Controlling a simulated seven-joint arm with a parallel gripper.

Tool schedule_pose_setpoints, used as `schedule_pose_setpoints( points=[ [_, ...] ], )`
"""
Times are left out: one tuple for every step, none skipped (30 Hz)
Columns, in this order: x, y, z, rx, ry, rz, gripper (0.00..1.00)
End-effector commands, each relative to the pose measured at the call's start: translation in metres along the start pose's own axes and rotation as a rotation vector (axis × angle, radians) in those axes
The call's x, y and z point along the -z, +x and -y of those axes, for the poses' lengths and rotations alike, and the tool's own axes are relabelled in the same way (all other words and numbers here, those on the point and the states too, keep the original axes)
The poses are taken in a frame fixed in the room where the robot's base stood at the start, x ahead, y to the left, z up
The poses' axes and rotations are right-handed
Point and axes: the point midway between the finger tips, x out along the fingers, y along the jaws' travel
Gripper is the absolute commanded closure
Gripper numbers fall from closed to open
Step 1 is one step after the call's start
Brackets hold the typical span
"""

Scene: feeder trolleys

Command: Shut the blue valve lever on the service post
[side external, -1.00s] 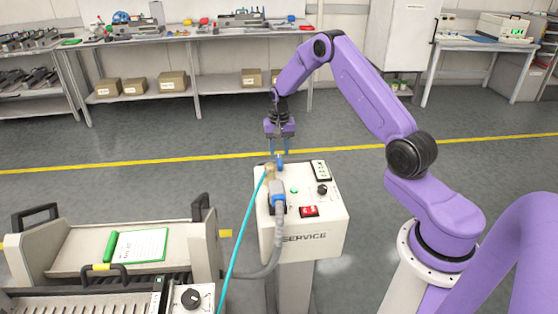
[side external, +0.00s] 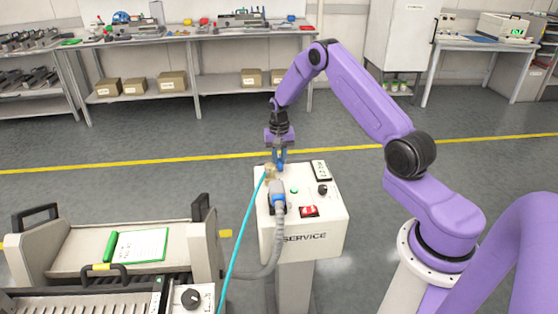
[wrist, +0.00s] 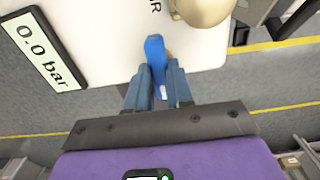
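The service post (side external: 300,220) is a white box on a column, marked SERVICE. The blue valve lever (wrist: 155,52) sits at the far edge of its top, beside a rounded brass fitting (wrist: 205,8). In the side external view the lever is mostly hidden by the fingers. My gripper (side external: 280,160) has come down over it from above. In the wrist view my gripper (wrist: 158,78) has one blue finger on each side of the lever, close against it, so it looks shut on the lever. The lever's lower end shows between the fingers.
A feeder trolley (side external: 60,245) stands at the left.

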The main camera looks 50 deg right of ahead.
Motion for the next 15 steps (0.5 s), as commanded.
schedule_pose_setpoints(
  points=[
    [-0.0001,-0.0002,0.0003,0.000,0.000,0.000,1.00],
    [-0.0001,-0.0002,0.0003,0.000,0.000,0.000,1.00],
    [-0.0002,-0.0003,0.0003,0.000,0.000,0.000,1.00],
    [-0.0002,-0.0003,0.0004,0.000,0.000,0.000,1.00],
    [-0.0002,-0.0003,0.0004,0.000,0.000,0.000,1.00],
    [-0.0002,-0.0003,0.0004,0.000,0.000,0.000,1.00],
    [-0.0002,-0.0003,0.0004,0.000,0.000,0.000,1.00],
    [-0.0002,-0.0003,0.0004,0.000,0.000,0.000,1.00],
    [-0.0003,-0.0003,0.0005,0.000,0.004,0.001,1.00],
    [-0.0002,-0.0004,0.0005,0.000,0.012,0.001,1.00],
    [-0.0003,-0.0004,0.0004,0.000,0.028,0.001,1.00],
    [-0.0003,-0.0004,0.0005,0.000,0.057,0.001,1.00],
    [-0.0004,-0.0004,0.0007,0.000,0.086,0.001,1.00],
    [-0.0005,-0.0004,0.0008,0.000,0.120,0.001,1.00],
    [-0.0005,-0.0005,0.0008,0.000,0.170,0.001,1.00]
  ],
)
